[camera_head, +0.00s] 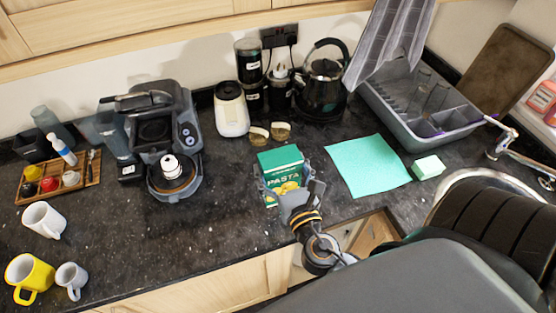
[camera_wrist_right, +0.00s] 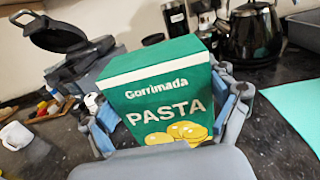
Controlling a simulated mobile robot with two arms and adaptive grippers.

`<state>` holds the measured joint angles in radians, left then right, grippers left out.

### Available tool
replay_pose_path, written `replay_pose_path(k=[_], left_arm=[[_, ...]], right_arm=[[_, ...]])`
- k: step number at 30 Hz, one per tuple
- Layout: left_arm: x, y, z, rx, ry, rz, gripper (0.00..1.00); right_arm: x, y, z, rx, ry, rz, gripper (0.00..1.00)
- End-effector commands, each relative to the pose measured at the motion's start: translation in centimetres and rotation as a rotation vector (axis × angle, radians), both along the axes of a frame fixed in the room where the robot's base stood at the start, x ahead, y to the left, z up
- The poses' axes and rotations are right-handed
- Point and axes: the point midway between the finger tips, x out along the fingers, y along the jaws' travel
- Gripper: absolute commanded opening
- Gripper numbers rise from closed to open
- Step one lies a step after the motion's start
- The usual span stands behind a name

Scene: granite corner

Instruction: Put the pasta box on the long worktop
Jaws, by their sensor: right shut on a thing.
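The pasta box (camera_head: 281,162) is green with a white band and the word PASTA. It is in the middle of the head view, over the front part of the dark long worktop (camera_head: 235,228). My right gripper (camera_head: 284,191) is shut on the box, with a finger on each side. The box also fills the middle of the right wrist view (camera_wrist_right: 160,95), upright and slightly tilted in the picture. The gripper hides its lower part, so I cannot tell whether its base touches the worktop. My left gripper is not in view.
A waffle-maker-like appliance (camera_head: 158,130) stands left of the box. A white jar (camera_head: 231,110) and a black kettle (camera_head: 322,85) stand behind. A green cloth (camera_head: 367,167) and a grey dish rack (camera_head: 415,105) are to the right. Mugs (camera_head: 30,272) stand front left. Bare worktop lies left of the box.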

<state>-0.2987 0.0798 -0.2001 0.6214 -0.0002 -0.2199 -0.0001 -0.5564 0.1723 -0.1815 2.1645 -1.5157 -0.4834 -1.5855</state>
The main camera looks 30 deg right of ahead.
Motion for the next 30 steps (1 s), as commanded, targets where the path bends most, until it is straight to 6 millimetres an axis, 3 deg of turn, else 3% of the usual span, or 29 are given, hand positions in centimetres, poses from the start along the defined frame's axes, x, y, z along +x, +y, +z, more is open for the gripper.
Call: replay_pose_path(k=[1,3,14,21,30], left_arm=[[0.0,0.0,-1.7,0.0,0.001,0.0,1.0],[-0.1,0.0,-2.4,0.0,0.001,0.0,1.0],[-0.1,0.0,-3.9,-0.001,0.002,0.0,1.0],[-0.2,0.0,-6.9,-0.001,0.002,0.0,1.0],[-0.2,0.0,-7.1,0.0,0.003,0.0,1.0]], right_arm=[[0.7,-0.3,-1.9,-0.001,-0.002,0.001,0.3],[1.5,-0.9,-2.9,-0.001,-0.002,0.001,0.3],[3.2,-1.9,-5.1,0.0,-0.001,0.002,0.3],[3.5,-2.1,-8.2,0.001,0.0,0.002,0.3],[3.5,-2.1,-8.3,0.001,0.0,0.002,0.3]])
